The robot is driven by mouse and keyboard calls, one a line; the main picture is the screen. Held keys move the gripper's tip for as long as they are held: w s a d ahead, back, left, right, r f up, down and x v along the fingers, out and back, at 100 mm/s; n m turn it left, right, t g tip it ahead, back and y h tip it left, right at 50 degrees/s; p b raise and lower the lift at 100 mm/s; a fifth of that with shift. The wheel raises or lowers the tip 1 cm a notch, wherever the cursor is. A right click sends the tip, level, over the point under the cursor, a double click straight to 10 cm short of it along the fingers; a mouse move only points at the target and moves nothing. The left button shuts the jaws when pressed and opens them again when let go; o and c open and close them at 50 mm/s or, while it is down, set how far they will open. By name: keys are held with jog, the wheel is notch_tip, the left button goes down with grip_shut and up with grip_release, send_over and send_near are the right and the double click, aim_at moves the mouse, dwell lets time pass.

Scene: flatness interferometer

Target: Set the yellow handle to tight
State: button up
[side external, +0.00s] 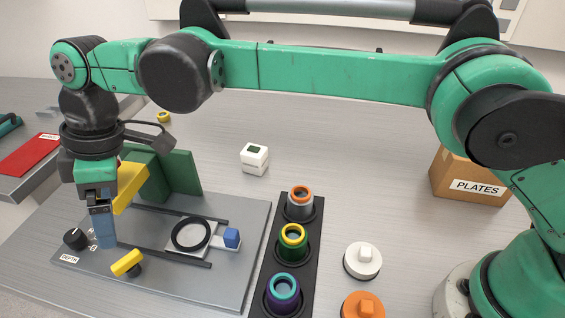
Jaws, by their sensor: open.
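The yellow handle (127,263) is a short bar on a dark round base, near the front of the grey instrument plate (215,284). It lies slanted, its right end higher in the picture. No "tight" mark is readable beside it. My gripper (105,238) points down with blue-grey fingers, above and left of the handle in the picture. It is open, with nothing visible between the fingers. I cannot tell how high the fingertips are above the plate.
A black knob (75,239) with a DEPTH label stands left of my fingers. A larger yellow piece (130,186) and a green block (180,175) are close behind. A black ring (191,234) sits between dark rails. A black rack (312,240) holds coloured-ring cylinders.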

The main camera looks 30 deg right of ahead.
jog(key=s+m+t+h, duration=0.1)
jog(key=m, duration=0.4)
jog(key=m+t+h, duration=0.1)
jog(key=m+t, duration=0.2)
jog(key=m, duration=0.5)
send_over(125, 258)
jog(key=s, duration=0.2)
jog(key=f, duration=0.4)
jog(key=shift+s+d+f, duration=0.2)
jog(key=shift+d+f, duration=0.05)
jog(key=shift+d, duration=0.05)
jog(key=shift+x, duration=2.8)
jog(key=c, duration=1.3)
